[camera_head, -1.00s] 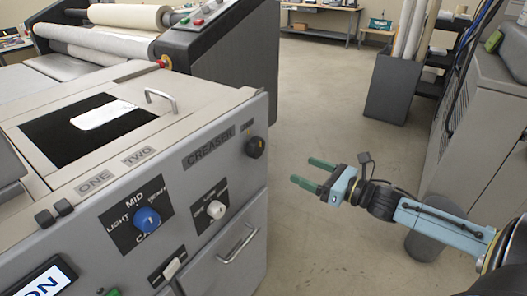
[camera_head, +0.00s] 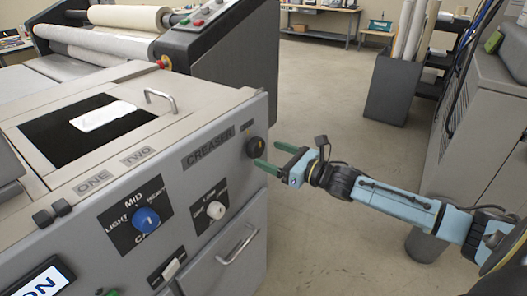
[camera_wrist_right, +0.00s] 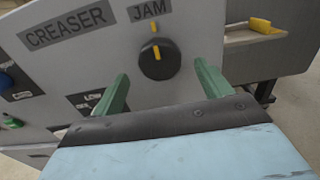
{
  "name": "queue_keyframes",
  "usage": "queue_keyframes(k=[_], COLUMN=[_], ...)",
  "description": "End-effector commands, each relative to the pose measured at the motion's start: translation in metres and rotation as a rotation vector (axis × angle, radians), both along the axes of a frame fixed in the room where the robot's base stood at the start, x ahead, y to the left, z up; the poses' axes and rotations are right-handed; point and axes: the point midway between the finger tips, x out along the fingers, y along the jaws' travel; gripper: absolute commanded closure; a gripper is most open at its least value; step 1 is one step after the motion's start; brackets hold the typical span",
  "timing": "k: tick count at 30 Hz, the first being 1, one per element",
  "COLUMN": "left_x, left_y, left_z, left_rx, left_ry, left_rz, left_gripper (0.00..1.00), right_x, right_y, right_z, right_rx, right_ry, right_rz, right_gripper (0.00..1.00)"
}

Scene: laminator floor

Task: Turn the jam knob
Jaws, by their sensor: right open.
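The jam knob (camera_head: 257,147) is a round black dial at the right end of the creaser's front panel. In the right wrist view the knob (camera_wrist_right: 160,59) sits under a JAM label, with a yellow pointer mark at its top. My right gripper (camera_head: 270,158) is open, with green fingers pointing at the panel. In the right wrist view its fingertips (camera_wrist_right: 161,75) stand on either side of the knob, wide apart and not touching it. The left gripper is not in view.
The creaser panel (camera_head: 207,147) also carries a blue knob (camera_head: 146,220), a white knob (camera_head: 216,210) and a drawer handle (camera_head: 237,244) below. A dark bin (camera_head: 393,90) with rolls stands behind my right arm. The floor to the right of the creaser is open.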

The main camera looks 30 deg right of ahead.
Motion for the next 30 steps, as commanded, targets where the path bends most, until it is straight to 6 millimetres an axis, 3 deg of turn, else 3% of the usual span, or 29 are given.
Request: queue_keyframes(k=[9, 21, 30], left_x=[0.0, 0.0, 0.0], left_y=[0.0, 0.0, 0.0], left_z=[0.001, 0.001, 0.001], left_rx=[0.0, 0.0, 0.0], left_ry=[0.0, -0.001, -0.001], left_rz=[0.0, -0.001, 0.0], left_gripper=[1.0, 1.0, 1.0], right_x=[0.028, 0.032, 0.032], right_y=[0.011, 0.014, 0.013], right_z=[0.001, 0.0, 0.0], right_rx=[0.0, 0.001, 0.001], right_ry=[-0.001, 0.0, 0.0], right_rz=[-0.001, 0.0, 0.0], right_gripper=[0.23, 0.23, 0.6])
